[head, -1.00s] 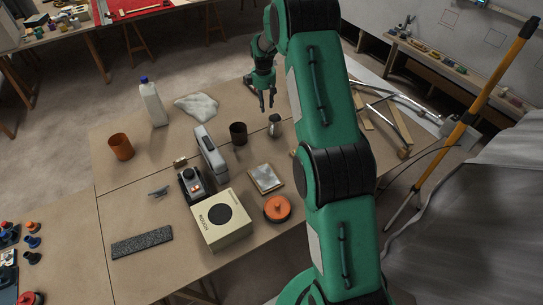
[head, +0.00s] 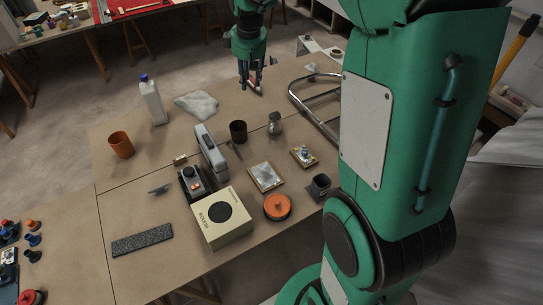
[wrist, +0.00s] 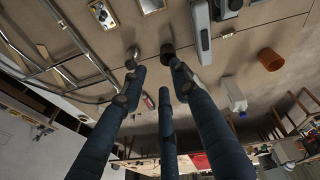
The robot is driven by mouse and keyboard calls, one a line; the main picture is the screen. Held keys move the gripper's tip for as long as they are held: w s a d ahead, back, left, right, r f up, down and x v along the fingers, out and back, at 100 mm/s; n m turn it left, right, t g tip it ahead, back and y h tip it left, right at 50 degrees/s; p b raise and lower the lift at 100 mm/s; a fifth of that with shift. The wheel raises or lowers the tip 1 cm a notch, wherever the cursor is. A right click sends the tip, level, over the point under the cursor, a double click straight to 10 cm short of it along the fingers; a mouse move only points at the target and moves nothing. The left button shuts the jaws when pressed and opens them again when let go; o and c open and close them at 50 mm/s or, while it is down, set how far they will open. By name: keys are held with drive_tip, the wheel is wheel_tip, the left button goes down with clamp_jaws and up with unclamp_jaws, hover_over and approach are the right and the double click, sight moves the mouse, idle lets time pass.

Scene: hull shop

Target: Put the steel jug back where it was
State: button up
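The steel jug (head: 275,123) stands upright on the brown table, just right of a dark cup (head: 238,131). In the wrist view the jug (wrist: 131,61) shows beyond the left fingertip, with the dark cup (wrist: 167,56) to its right. My gripper (head: 250,86) is above the table's far edge, behind and left of the jug and apart from it.
A tubular metal frame (head: 308,91) lies right of the jug. A grey case (head: 211,152), a white bottle (head: 152,102), an orange pot (head: 121,145), a cloth (head: 196,104) and a boxed item (head: 221,218) stand around. A small red item (wrist: 148,102) lies near the far edge.

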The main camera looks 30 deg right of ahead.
drive_tip(key=s+a+r+m+t, duration=0.1)
drive_tip(key=s+a+r, duration=0.3)
drive_tip(key=s, duration=0.6)
drive_tip(key=s+a+r+m+t, duration=0.1)
drive_tip(key=s+a+r, duration=0.4)
drive_tip(key=s, duration=0.4)
drive_tip(key=s+a+f+m, duration=0.1)
drive_tip(key=s+a, duration=0.1)
drive_tip(key=s, duration=0.7)
drive_tip(key=s+a+f+m, duration=0.1)
drive_tip(key=s+a, duration=0.1)
drive_tip(key=s, duration=0.7)
drive_tip(key=shift+a+f+m+t+y, duration=0.2)
drive_tip(key=shift+f+m+t+y, duration=0.1)
drive_tip(key=shift+f+t+y, duration=0.1)
wheel_tip(320, 180, down, 10)
drive_tip(key=b, duration=1)
